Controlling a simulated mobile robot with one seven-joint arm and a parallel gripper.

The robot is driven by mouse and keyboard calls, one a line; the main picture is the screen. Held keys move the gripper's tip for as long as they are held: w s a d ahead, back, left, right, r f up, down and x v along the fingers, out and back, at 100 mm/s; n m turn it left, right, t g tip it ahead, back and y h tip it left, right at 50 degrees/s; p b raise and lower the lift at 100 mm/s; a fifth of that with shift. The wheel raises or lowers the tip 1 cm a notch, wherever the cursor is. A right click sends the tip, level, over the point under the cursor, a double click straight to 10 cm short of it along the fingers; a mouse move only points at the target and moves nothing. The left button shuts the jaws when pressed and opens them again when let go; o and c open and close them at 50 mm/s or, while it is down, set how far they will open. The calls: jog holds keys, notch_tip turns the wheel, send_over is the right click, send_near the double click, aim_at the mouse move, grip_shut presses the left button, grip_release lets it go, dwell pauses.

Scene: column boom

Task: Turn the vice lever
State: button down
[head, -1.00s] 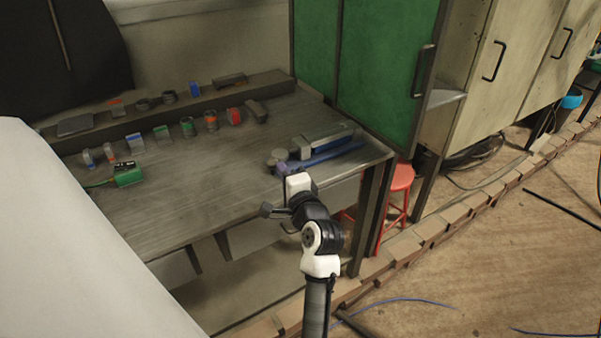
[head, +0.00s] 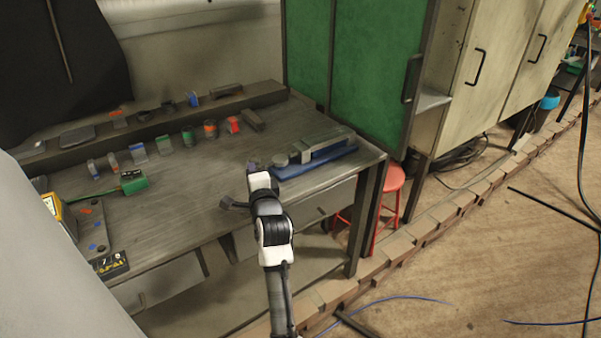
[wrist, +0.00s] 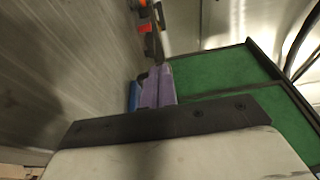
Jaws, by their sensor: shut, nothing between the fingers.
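The vice (head: 318,150) has a grey body on a blue base and lies near the right end of the grey workbench (head: 180,195). A round grey part sits at its left end. I cannot make out the lever separately. My gripper (head: 252,166) shows small purple fingers just left of the vice in the head view, apart from it in the picture. In the wrist view the purple fingers (wrist: 158,86) are together with nothing between them. A blue piece (wrist: 134,96) shows just left of them, partly hidden.
Several small coloured items stand along the bench, with a green box (head: 134,185) at the left. A green cabinet (head: 375,70) rises behind the vice. A red stool (head: 391,185) stands right of the bench. The bench's front middle is clear.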

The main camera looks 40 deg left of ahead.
jog(key=shift+a, duration=0.65)
dwell(0.3)
